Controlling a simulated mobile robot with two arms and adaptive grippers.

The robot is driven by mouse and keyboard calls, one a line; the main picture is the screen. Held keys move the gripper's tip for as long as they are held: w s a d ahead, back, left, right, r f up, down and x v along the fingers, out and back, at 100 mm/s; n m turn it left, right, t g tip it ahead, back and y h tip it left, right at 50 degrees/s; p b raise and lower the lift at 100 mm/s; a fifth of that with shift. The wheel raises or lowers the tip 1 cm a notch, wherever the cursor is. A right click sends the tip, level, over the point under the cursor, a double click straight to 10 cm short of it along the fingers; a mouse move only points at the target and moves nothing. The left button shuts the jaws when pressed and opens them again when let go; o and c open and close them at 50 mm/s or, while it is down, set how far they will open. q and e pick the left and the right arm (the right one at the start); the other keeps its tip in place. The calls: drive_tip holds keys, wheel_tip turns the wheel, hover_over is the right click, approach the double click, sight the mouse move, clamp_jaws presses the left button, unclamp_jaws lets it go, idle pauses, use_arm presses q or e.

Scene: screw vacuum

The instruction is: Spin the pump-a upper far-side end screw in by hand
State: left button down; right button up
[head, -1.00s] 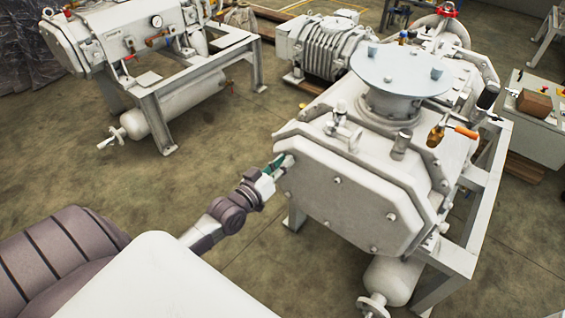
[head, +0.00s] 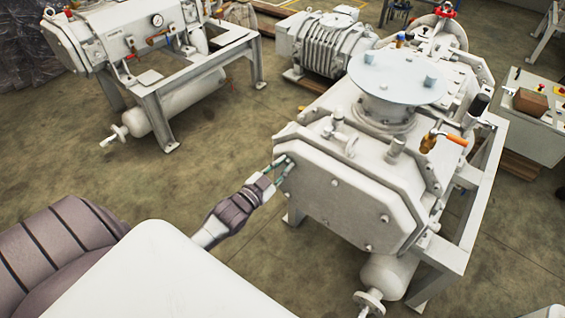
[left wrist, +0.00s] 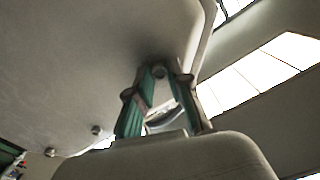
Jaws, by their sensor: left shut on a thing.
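The white pump (head: 345,200) stands on its frame in the middle right of the head view, its flat end plate (head: 330,205) facing me. My left gripper (head: 282,164) is at the upper left corner of this plate. In the left wrist view, my left gripper's green-padded fingers (left wrist: 160,76) reach up to a small round screw head (left wrist: 159,71) near the plate's edge and are shut on it. The fingers largely hide this screw in the head view, and how deep it sits cannot be told. My right gripper is not in view.
Other screw heads (head: 384,219) sit along the plate's edges. A round flange (head: 395,75) tops the pump, with an orange-handled valve (head: 448,137) at its right side. Another machine (head: 130,35) stands back left. Open floor (head: 215,140) lies between.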

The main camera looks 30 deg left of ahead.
use_arm(q)
drive_tip(key=m, duration=0.5)
drive_tip(key=shift+m+p, duration=0.35)
drive_tip(key=shift+m, duration=0.05)
drive_tip(key=m, duration=0.4)
drive_tip(key=shift+d+f+m, duration=0.1)
drive_tip(key=shift+f+m, duration=0.05)
drive_tip(key=shift+m, duration=0.15)
drive_tip(key=shift+s, duration=0.1)
drive_tip(key=c, duration=1.1)
unclamp_jaws()
drive_tip(key=s, duration=0.8)
drive_tip(key=s+a, duration=0.1)
drive_tip(key=s, duration=0.3)
